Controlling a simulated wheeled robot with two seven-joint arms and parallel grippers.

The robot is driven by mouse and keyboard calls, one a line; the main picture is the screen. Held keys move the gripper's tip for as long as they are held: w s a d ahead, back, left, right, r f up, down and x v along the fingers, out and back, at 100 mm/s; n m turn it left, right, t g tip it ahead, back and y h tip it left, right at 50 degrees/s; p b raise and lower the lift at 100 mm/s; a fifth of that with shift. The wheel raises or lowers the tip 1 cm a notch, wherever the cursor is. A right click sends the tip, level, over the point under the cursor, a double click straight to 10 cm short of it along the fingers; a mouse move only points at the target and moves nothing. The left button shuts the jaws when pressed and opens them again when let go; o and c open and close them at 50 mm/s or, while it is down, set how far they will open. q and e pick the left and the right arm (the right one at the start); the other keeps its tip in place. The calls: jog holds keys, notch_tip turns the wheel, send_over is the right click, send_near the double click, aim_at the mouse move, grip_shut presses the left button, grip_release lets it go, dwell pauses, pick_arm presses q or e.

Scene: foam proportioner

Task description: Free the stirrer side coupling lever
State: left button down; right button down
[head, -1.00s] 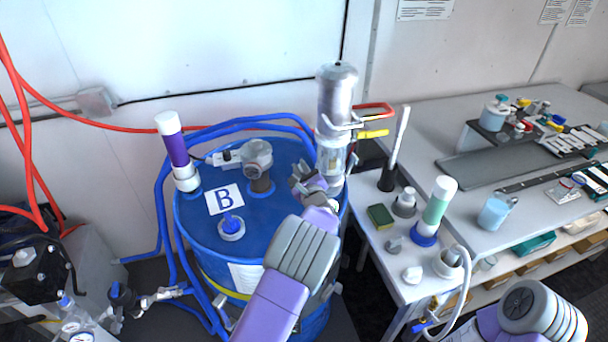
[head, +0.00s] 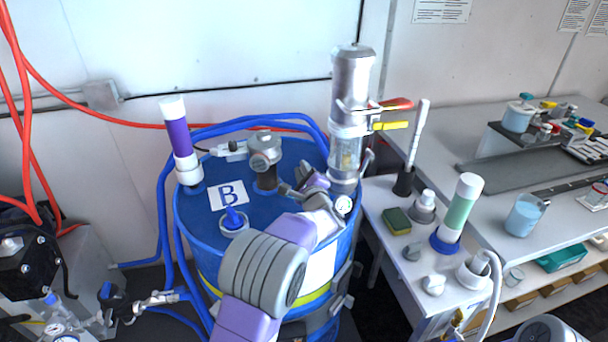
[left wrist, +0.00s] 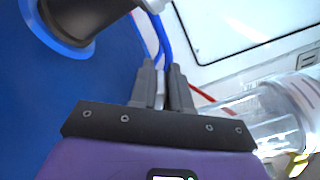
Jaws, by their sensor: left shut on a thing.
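The metal pump tube (head: 352,90) stands upright on the blue drum (head: 210,235), with a clear section (head: 345,152) above its coupling. My left gripper (head: 300,180) is beside the coupling, on the side facing the stirrer (head: 265,155). In the left wrist view, its two grey fingers (left wrist: 161,85) are shut on a thin pale piece, the stirrer side coupling lever (left wrist: 160,90), mostly hidden between them. The clear section (left wrist: 265,115) lies to their right and the stirrer's dark base (left wrist: 85,20) to the upper left. Another silver lever (head: 367,160) shows on the coupling's far side. My right gripper is out of view.
Red (head: 398,104) and yellow (head: 390,126) handles stick out right of the tube. A purple-banded cylinder (head: 182,140) stands on the lid's left. The right-hand bench holds a green sponge (head: 397,221) and a green-banded cylinder (head: 460,208). Blue hoses ring the drum.

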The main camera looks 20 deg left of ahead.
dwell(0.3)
pick_arm(q)
jog(key=c, duration=1.4)
grip_release()
jog(key=shift+c, duration=0.2)
jog(key=shift+p+v, duration=0.3)
jog(key=shift+v, duration=3.5)
jog(key=shift+c, duration=0.3)
